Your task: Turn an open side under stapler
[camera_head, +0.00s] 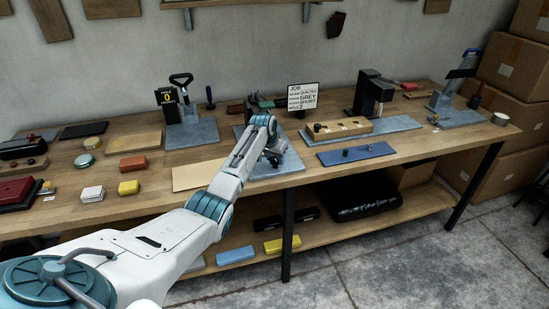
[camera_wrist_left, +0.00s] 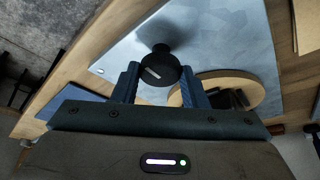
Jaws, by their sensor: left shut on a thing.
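My left gripper (camera_head: 272,157) is over a grey metal plate (camera_head: 292,166) near the front edge of the bench. In the left wrist view the fingers of my left gripper (camera_wrist_left: 160,86) are on either side of a round black knob (camera_wrist_left: 158,66) with a pale slot mark, and are shut on it. A round wooden disc (camera_wrist_left: 252,88) with dark parts on it lies beside the right-hand finger, partly hidden by it. The grey plate (camera_wrist_left: 225,38) lies beneath both. My arm hides part of this fixture in the head view, and I cannot make out a stapler for certain. My right gripper does not show.
A job sign (camera_head: 303,97) stands behind the plate. To the right are a wooden block with holes (camera_head: 340,129), a blue mat (camera_head: 356,153) and a black upright device (camera_head: 366,93). A tan sheet (camera_head: 198,174) lies left of my gripper. Cardboard boxes (camera_head: 508,115) stand at the far right.

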